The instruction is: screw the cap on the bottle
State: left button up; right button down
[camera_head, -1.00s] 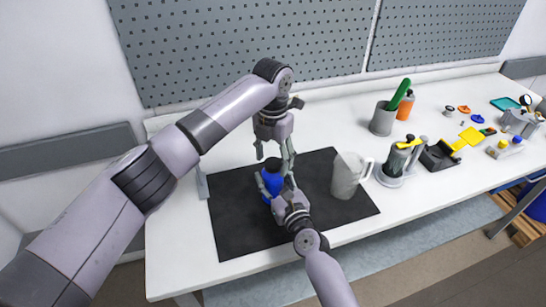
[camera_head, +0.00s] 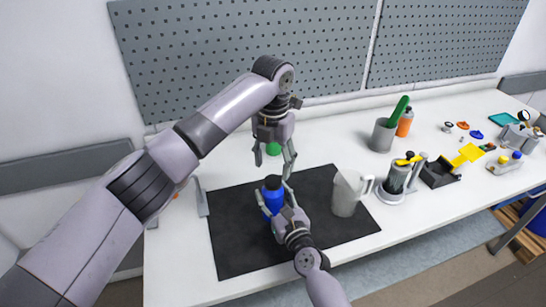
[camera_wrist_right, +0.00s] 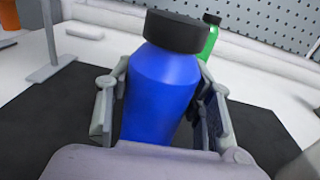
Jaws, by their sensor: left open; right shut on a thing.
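The blue bottle (camera_head: 273,201) stands upright on the black mat (camera_head: 235,250); it also fills the middle of the right wrist view (camera_wrist_right: 160,95). A black cap (camera_head: 272,182) sits on the bottle's top, also seen in the right wrist view (camera_wrist_right: 176,32); I cannot tell how tightly it is screwed on. My right gripper (camera_head: 274,212) is shut on the bottle's body, with a finger on either side. My left gripper (camera_head: 273,167) points down above the cap, open, its fingers spread apart. It appears clear of the cap.
A green bottle (camera_wrist_right: 210,40) stands behind the blue one. A grey pot (camera_head: 382,136), an orange bottle (camera_head: 405,122) and a black holder (camera_head: 438,172) are further right. A metal stand (camera_head: 201,198) is left of the mat.

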pick_arm(q)
jog(key=n, duration=0.3)
jog(key=shift+r+n, duration=0.15)
jog(key=shift+n, duration=0.15)
jog(key=n, duration=0.4)
jog(key=shift+r+n, duration=0.15)
jog(key=shift+n, duration=0.15)
jog(key=n, duration=0.6)
jog(key=shift+r+n, duration=0.2)
jog(key=shift+n, duration=0.1)
jog(key=n, duration=0.6)
jog(key=shift+r, duration=0.2)
jog(key=n, duration=0.7)
jog(key=shift+r, duration=0.2)
jog(key=n, duration=0.6)
jog(key=shift+r+n, duration=0.2)
jog(key=shift+n, duration=0.1)
jog(key=n, duration=0.4)
jog(key=shift+r, duration=0.15)
jog(key=n, duration=0.6)
jog(key=shift+r+n, duration=0.15)
jog(key=shift+n, duration=0.15)
jog(key=n, duration=0.4)
jog(key=shift+r, duration=0.15)
